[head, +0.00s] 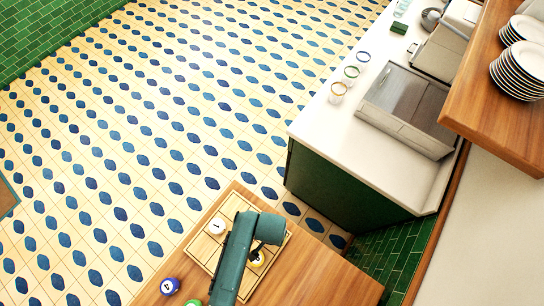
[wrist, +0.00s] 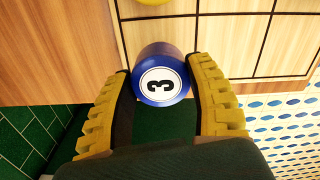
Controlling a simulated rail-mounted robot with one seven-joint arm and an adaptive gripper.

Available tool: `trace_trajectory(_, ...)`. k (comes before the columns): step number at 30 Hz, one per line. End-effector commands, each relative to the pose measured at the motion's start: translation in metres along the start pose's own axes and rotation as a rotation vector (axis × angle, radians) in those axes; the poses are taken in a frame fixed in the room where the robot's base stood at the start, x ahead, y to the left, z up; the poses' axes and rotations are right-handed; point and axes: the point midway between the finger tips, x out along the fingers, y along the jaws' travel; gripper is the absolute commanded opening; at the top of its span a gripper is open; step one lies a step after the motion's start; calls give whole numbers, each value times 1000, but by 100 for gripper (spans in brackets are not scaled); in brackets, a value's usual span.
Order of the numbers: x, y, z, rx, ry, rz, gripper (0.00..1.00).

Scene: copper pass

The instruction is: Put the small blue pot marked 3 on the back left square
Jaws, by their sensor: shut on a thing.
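The small blue pot marked 3 (wrist: 160,80) is between the two yellow fingers of my gripper (wrist: 163,72) in the wrist view. My gripper is shut on it, with the number facing the camera. Beyond it is the pale wooden board (wrist: 225,35) with dark lines dividing its squares. I cannot tell whether the pot touches the board. In the head view the board (head: 203,252) lies on the wooden table, partly covered by my arm. My gripper and the held pot are hidden there. The back left square cannot be told for certain.
A white pot marked 1 (head: 217,226) and a yellow pot (head: 257,259) stand on the board. Another blue pot (head: 169,286) and a green pot (head: 192,303) are on the table (head: 325,275) off the board. A white counter (head: 330,125) with glasses stands behind.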

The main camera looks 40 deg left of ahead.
Motion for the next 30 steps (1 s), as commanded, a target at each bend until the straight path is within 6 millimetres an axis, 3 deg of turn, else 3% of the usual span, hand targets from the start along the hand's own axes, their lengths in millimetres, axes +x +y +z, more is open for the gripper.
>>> trace_trajectory(4,20,0,0,0,0,0,15)
trace_trajectory(14,24,0,0,-1,1,0,15)
trace_trajectory(15,23,0,0,-1,0,0,60)
trace_trajectory(18,23,0,0,-1,0,0,79)
trace_trajectory(30,14,0,0,-1,1,0,80)
